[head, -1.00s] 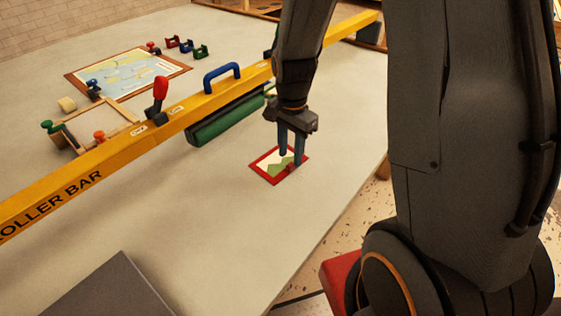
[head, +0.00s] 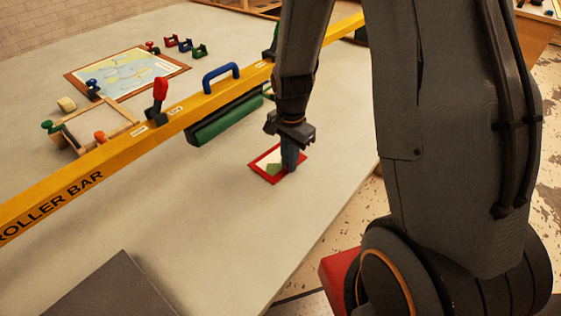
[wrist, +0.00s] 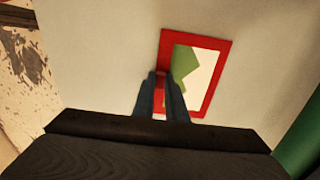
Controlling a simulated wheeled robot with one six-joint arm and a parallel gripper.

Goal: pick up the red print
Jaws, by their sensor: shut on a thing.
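The red print (head: 268,159), a small picture with a red frame and a white and green face, lies on the pale table. It also shows in the wrist view (wrist: 203,75). My gripper (head: 288,167) points down at the print's right side. In the wrist view my gripper's fingers (wrist: 161,82) are close together at the frame's left edge, with a red piece of the print between them. They are shut on the red print. The fingers hide part of that edge. The print looks flat on the table.
A yellow roller bar (head: 185,115) with a green roller (head: 222,122) crosses the table beyond the print. A framed map (head: 128,72) and several small coloured pieces lie behind it. A grey block (head: 112,290) stands front left. The table left of the print is clear.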

